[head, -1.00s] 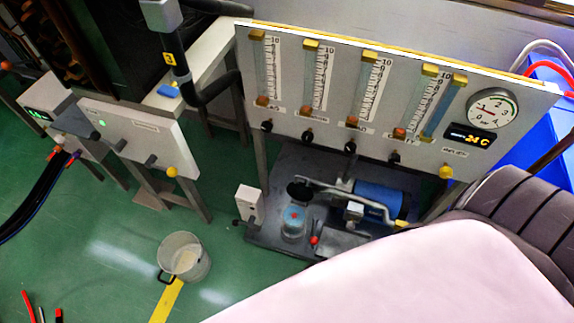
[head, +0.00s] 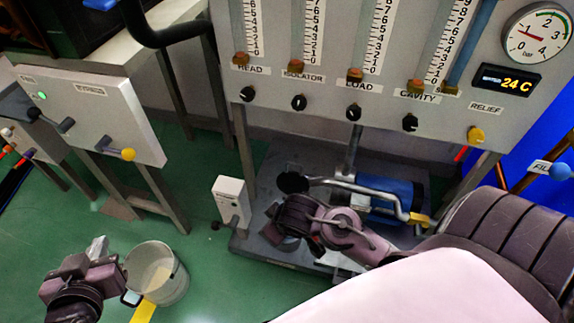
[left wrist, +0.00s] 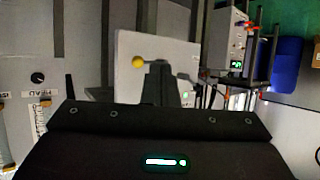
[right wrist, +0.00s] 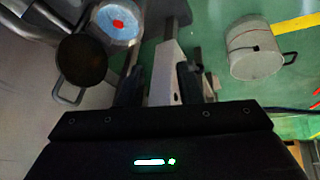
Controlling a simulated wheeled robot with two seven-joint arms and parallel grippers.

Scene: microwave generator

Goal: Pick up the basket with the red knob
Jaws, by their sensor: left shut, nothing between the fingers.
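A round, clear blue-white vessel with a red knob (right wrist: 118,25) shows at the upper left of the right wrist view, partly cut off by the top edge. In the head view my right arm covers its place on the pump base. I cannot make out the basket itself. My right gripper (right wrist: 160,88) is open and empty, its dark fingers apart, with the vessel beyond them to the upper left. In the head view its fingertips are hidden. My left gripper (head: 98,248) is shut and empty, left of the metal bucket; its closed fingers show in the left wrist view (left wrist: 170,85).
The metal bucket (head: 156,272) stands on the green floor; it also shows in the right wrist view (right wrist: 254,50). The gauge panel (head: 430,125) stands behind.

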